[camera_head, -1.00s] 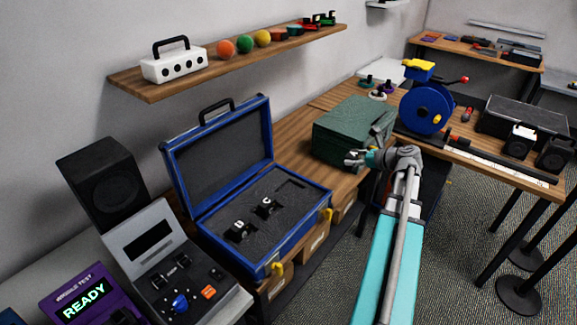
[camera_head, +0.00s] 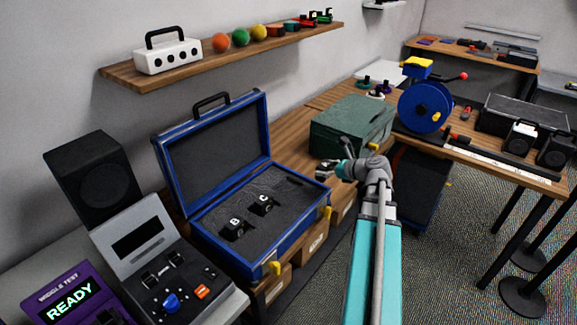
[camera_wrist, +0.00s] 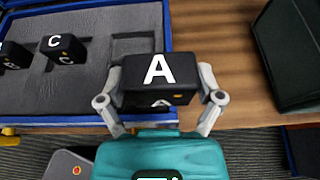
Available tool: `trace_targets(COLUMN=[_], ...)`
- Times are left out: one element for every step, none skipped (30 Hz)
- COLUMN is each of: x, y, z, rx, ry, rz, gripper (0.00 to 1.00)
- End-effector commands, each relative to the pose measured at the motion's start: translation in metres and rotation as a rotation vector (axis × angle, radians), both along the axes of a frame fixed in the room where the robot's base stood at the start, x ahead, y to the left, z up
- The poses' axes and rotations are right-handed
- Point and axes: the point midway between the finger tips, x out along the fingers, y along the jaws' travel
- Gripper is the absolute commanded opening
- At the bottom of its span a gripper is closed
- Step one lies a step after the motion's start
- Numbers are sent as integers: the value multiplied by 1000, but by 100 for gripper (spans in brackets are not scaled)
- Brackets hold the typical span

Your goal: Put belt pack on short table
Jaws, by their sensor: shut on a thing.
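My gripper (camera_wrist: 161,95) is shut on a black belt pack marked with a white A (camera_wrist: 158,72). The wrist view shows a finger on each side of the pack, by the right part of the open blue case (camera_wrist: 75,120) and the wooden bench top (camera_wrist: 222,85). In the head view my gripper (camera_head: 328,171) is just right of the case, and the pack is too small there to make out clearly. Belt packs C (camera_head: 264,205) and B (camera_head: 234,228) sit in the case's grey foam. They also show at the left of the wrist view.
A green box (camera_head: 345,128) stands on the bench just behind my gripper. At the right, a wooden table (camera_head: 520,178) on black legs holds a blue reel (camera_head: 425,107), a black case and small speakers.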

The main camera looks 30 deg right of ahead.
Motion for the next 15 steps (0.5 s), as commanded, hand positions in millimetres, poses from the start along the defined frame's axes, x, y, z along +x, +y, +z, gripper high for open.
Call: trace_targets(x=[1, 1, 3, 4, 6, 9, 11, 14, 18, 22, 26, 31, 35, 39, 44], y=[0, -1, -2, -3, -5, -7, -10, -12, -16, -19, -22, -27, -30, -34, -38], z=[0, -1, -2, -3, -4, -6, -7, -9, -12, -14, -17, -20, -22, -25, -28], rx=[0, 0, 0, 0, 0, 0, 0, 0, 0, 0, 0, 0, 0, 1, 1], ry=[0, 0, 0, 0, 0, 0, 0, 0, 0, 0, 0, 0, 0, 0, 0], rz=[0, 0, 1, 1, 1, 1, 1, 1, 1, 1, 1, 1, 1, 2, 2], gripper=[29, 29, 29, 29, 29, 29, 29, 29, 29, 29, 29, 29, 29, 29, 29])
